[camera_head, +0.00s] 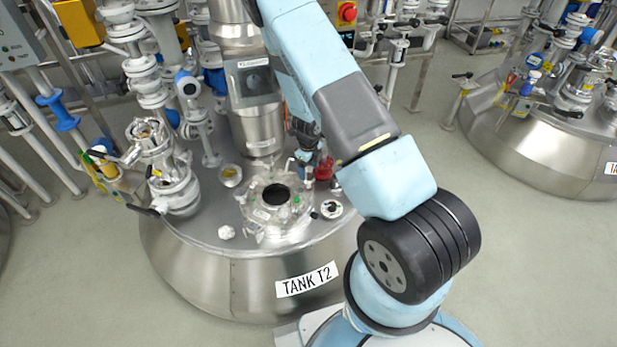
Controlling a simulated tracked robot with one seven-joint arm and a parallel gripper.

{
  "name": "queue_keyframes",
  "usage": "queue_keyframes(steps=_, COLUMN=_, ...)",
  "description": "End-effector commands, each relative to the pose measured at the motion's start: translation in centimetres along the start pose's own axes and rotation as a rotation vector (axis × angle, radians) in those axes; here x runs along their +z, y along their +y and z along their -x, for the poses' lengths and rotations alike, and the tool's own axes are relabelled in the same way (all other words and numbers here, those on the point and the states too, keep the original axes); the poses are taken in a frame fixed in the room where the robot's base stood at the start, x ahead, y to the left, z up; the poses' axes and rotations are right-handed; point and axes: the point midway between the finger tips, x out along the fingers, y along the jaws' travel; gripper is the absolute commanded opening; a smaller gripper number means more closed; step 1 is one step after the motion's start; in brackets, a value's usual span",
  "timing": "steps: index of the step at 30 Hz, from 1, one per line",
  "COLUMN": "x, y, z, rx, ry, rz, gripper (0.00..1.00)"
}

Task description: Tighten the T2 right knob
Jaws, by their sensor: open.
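Tank T2 (200,268) stands in the middle, with its label on the front wall. On its top is a round metal hatch (262,212) with a dark opening and small clamps and fittings around its rim. A small dark fitting (315,215) sits at the right of the hatch. I cannot tell for sure which fitting is the right knob. My gripper (305,158) is open, small in view and partly hidden by my arm. It is over the back right of the tank top, behind the hatch, close to a red fitting (324,168). Any contact cannot be made out.
A tall metal column (258,130) rises behind the hatch. Valves and pipes (165,180) crowd the tank's left side. A round port (331,208) lies right of the hatch. Another tank (550,150) stands at the right, with clear floor (480,180) between.

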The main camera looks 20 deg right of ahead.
Motion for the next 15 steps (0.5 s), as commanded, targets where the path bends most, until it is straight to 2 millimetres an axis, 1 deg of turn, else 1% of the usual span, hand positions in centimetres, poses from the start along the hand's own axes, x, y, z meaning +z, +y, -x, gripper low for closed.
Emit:
queue_keyframes(steps=8, x=-0.06, y=0.01, z=-0.02, rx=0.002, ry=-0.001, rz=0.387, gripper=0.74)
queue_keyframes(steps=15, x=-0.03, y=0.00, z=0.02, rx=0.001, ry=-0.001, rz=0.764, gripper=0.74)
